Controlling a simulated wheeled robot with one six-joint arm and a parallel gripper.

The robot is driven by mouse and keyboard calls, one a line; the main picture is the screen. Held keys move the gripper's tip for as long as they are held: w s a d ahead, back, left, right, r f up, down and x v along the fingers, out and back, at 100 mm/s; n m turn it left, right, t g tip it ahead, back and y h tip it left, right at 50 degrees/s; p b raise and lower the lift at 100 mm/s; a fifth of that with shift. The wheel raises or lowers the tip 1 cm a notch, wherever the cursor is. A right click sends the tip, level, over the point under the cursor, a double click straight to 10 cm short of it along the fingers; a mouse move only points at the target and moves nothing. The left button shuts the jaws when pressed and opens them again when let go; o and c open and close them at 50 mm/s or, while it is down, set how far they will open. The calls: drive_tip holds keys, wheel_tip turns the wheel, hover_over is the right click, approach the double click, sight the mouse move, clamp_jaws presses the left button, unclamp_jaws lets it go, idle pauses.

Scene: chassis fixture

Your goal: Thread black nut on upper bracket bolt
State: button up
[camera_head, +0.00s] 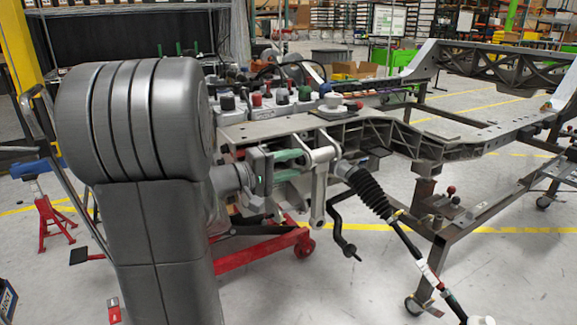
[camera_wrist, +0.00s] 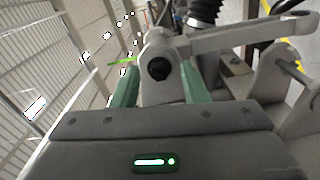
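The upper bracket (camera_head: 320,160) is a light grey metal arm at the end of the chassis rail. In the wrist view its rounded end (camera_wrist: 157,45) faces me. A dark round piece, apparently the black nut (camera_wrist: 159,69), sits at the middle of that end; bolt threads are not visible. My gripper (camera_head: 289,165) is beside the bracket in the head view. In the wrist view my gripper (camera_wrist: 160,75) has its two green fingers apart, one on each side of the dark piece, with gaps showing. In the head view the nut is hidden.
A black ribbed boot (camera_head: 368,192) on a rod hangs right of the bracket. A red jack (camera_head: 260,250) is on the floor below. Open floor lies at the front.

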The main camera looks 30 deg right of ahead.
clamp_jaws()
drive_tip(key=m+b, duration=0.1)
drive_tip(key=b, duration=0.2)
drive_tip(key=f+m+b, duration=0.1)
drive_tip(key=b, duration=0.2)
drive_tip(key=shift+m+b, duration=0.4)
drive_tip(key=shift+r+m+p, duration=0.35)
drive_tip(key=shift+m, duration=0.75)
drive_tip(key=shift+d+m, duration=0.1)
drive_tip(key=shift+m, duration=0.8)
drive_tip(key=shift+f, duration=0.1)
drive_tip(key=shift+m, duration=1.1)
drive_tip(key=shift+o, duration=0.8)
unclamp_jaws()
